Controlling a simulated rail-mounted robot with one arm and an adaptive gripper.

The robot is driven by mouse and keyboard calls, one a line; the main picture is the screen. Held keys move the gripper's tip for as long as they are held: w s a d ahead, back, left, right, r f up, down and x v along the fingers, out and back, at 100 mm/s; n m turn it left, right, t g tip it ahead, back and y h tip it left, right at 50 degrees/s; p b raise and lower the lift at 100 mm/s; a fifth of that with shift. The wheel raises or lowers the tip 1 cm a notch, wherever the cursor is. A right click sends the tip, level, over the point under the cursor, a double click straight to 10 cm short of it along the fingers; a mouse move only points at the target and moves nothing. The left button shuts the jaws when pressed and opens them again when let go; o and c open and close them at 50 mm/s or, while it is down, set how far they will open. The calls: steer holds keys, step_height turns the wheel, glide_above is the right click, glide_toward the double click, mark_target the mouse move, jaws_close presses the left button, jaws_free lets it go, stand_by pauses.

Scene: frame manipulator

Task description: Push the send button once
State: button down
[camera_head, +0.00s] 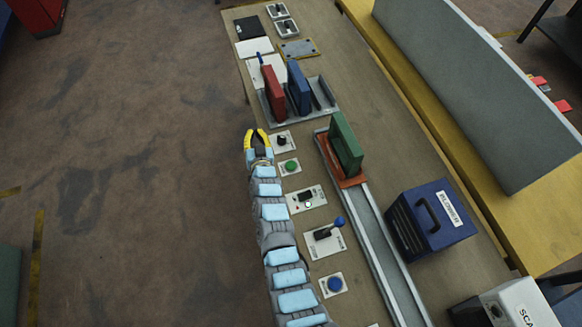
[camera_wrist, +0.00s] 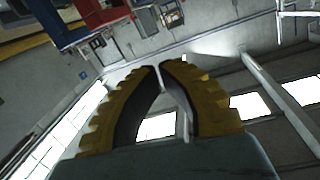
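In the head view, a green round button (camera_head: 291,166) sits on a white plate on the bench. A blue round button (camera_head: 335,284) sits on another white plate nearer the bottom of the picture. No label reading "send" is legible on either. My gripper (camera_head: 256,131), with yellow fingers, is at the bench's left edge, up and left of the green button and apart from it. In the wrist view, its fingertips (camera_wrist: 159,66) nearly meet, with nothing held between them. The wrist view shows mostly room structure and no clear button.
A black knob (camera_head: 282,140), a switch plate (camera_head: 305,198) and a blue-tipped lever (camera_head: 338,222) line the bench. A green block (camera_head: 345,143) stands on an orange carriage on a rail (camera_head: 375,240). Red (camera_head: 273,92) and blue (camera_head: 298,87) blocks stand farther back. A blue box (camera_head: 431,222) is at right.

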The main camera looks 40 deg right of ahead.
steer(key=d+f+g+y+b, duration=0.2)
steer(key=d+f+g+y, duration=0.2)
steer(key=d+f, duration=0.4)
steer(key=n+g+y+b, duration=0.1)
steer(key=g+y+b, duration=0.2)
steer(key=y, duration=0.3)
glide_above(288, 165)
steer(key=shift+f, duration=1.4)
steer(key=shift+f, duration=0.15)
step_height(288, 165, down, 6)
steer(key=b, duration=0.4)
steer(key=shift+d, duration=0.1)
steer(key=shift+f+b, duration=1.25)
steer(key=shift+b, duration=0.15)
steer(key=shift+f, duration=0.15)
steer(key=shift+f+b, duration=0.3)
steer(key=shift+b, duration=0.25)
